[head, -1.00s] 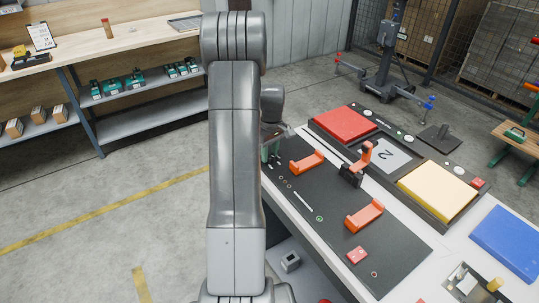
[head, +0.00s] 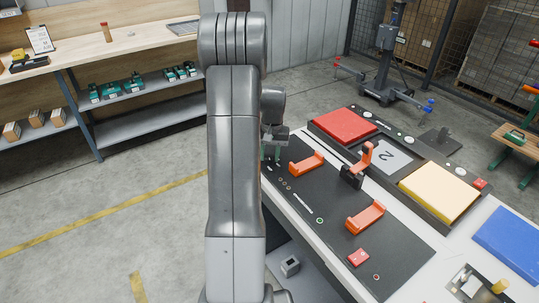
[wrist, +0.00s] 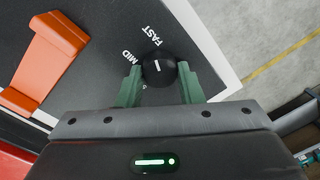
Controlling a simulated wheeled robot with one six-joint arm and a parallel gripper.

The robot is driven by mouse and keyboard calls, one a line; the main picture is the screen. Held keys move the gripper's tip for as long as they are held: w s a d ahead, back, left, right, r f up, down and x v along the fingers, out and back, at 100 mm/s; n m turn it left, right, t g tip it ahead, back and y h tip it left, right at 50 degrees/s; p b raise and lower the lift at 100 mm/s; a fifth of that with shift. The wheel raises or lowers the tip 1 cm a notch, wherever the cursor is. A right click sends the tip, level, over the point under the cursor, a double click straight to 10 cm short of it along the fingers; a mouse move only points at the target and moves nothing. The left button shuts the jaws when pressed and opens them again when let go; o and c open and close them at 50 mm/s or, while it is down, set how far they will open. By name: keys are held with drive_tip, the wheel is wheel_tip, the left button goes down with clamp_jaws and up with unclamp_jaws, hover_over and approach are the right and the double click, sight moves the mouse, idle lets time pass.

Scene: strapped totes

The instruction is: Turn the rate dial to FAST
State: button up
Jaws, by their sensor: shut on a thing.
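The rate dial (wrist: 158,71) is a round black knob with a short white line on top. It stands on the dark panel (wrist: 95,85), with the printed words FAST (wrist: 155,35) and MID (wrist: 127,58) beside it. A third label is mostly hidden by my gripper. The white line is nearly upright in the wrist view and points roughly toward FAST. My gripper (wrist: 160,80) has its green fingers on both sides of the knob, shut on it. In the head view my gripper (head: 271,152) is at the panel's far left end; the dial is hidden there.
Orange brackets (head: 306,163) (head: 365,217) and an orange-handled clamp (head: 355,165) stand on the bench panel. Red (head: 345,125) and cream (head: 439,190) pads lie behind. The panel's edge and open floor are close to the dial.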

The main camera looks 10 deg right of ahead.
sight(272, 156)
drive_tip(key=shift+r+m, duration=0.1)
drive_tip(key=shift+m, duration=0.4)
drive_tip(key=o, duration=1)
drive_tip(key=shift+c, duration=0.2)
wheel_tip(272, 156, up, 14)
drive_tip(key=shift+s+d+b, duration=0.15)
drive_tip(key=shift+d+b, duration=0.15)
drive_tip(key=shift+d, duration=0.1)
drive_tip(key=shift+f, duration=0.2)
drive_tip(key=f, duration=1.3)
drive_tip(key=shift+a+f, duration=0.4)
drive_tip(key=shift+r, duration=0.15)
